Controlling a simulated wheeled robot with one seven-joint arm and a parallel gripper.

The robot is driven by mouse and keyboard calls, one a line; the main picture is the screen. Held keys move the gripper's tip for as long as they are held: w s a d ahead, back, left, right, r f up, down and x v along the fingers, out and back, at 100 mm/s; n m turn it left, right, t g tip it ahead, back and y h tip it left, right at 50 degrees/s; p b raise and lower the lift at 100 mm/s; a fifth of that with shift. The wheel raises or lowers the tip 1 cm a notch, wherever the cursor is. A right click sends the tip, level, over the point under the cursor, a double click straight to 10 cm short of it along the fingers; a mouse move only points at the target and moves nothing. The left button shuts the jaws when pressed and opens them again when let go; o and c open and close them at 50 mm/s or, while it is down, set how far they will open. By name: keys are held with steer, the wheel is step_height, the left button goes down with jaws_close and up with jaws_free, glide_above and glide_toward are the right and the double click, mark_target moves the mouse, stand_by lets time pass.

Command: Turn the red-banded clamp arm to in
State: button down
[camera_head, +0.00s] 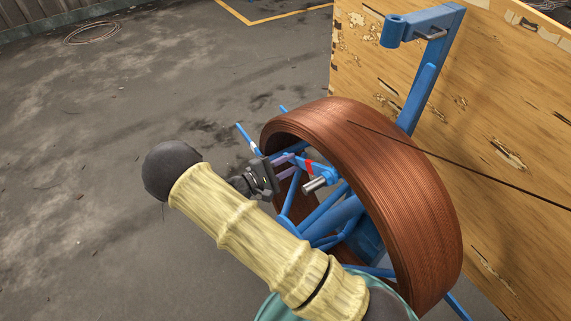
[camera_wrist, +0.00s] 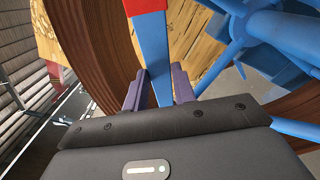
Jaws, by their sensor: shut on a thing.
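The red-banded clamp arm (camera_head: 311,169) is a blue bar with a red band, inside the ring of the copper-brown coil (camera_head: 392,185). In the wrist view the blue bar of the clamp arm (camera_wrist: 154,55) runs up between my purple fingers, with the red band at the top edge. My gripper (camera_head: 288,165) reaches in from the left through the coil's open face and is shut on this bar; it also shows in the wrist view (camera_wrist: 157,82). The bar's lower end is hidden behind the gripper body.
Blue spokes and a hub (camera_head: 335,218) fill the coil's middle, close to my gripper. A blue post with a bracket (camera_head: 428,75) stands behind the coil, by a worn wooden panel (camera_head: 480,120). A dark strand runs right from the coil.

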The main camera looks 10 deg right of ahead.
steer(key=shift+s+f, duration=0.1)
steer(key=shift+f, duration=0.1)
steer(key=c, duration=1.1)
jaws_free()
steer(key=shift+c, duration=0.2)
steer(key=b+v, duration=0.3)
steer(key=v, duration=1.4)
steer(key=shift+a, duration=0.2)
